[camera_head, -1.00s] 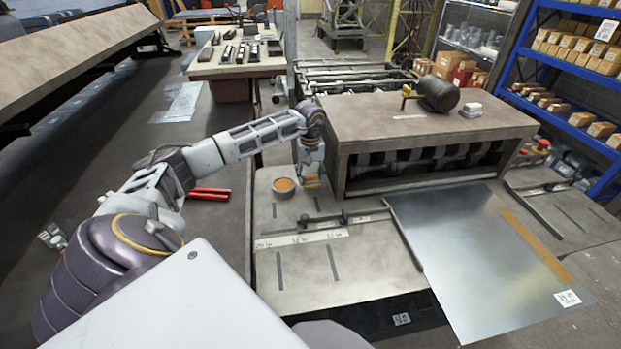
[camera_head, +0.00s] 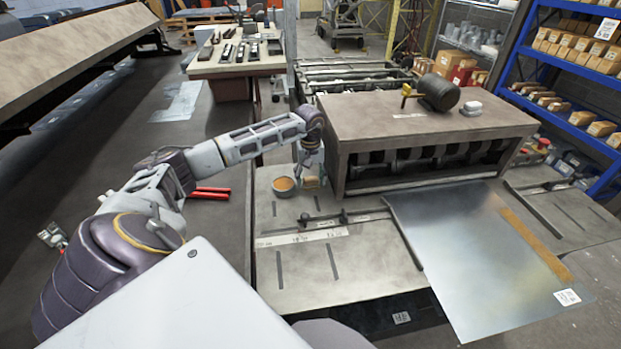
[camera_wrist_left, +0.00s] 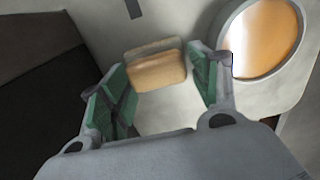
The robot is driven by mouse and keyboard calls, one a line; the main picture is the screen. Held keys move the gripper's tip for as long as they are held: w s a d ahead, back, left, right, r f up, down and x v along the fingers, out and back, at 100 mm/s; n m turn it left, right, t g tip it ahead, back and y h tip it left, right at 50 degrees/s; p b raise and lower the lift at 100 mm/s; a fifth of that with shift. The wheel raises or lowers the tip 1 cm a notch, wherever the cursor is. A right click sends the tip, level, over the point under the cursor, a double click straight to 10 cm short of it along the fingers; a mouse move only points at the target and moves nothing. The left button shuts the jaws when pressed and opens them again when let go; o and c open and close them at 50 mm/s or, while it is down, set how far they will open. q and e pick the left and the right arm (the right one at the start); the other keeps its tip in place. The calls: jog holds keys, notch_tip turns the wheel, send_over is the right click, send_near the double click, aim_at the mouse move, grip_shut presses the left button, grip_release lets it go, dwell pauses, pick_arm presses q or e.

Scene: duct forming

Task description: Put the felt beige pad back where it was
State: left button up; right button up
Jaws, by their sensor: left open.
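The beige felt pad (camera_head: 312,183) lies on the machine's light table, close to the front left corner of the big machine housing. In the left wrist view the pad (camera_wrist_left: 157,69) shows between and just beyond the fingertips. My left gripper (camera_head: 310,176) is above the pad in the head view, partly hidden by its own wrist. In the left wrist view the left gripper (camera_wrist_left: 160,88) has its green-lined fingers spread wide, with a gap on both sides of the pad. My right gripper does not show.
The machine housing (camera_head: 425,115) stands at right. A sheet of metal (camera_head: 470,255) lies at front right.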

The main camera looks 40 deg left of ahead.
pick_arm(q)
jog(key=shift+r, duration=0.1)
notch_tip(320, 180, up, 12)
jog(key=shift+b, duration=0.35)
dwell(0.5)
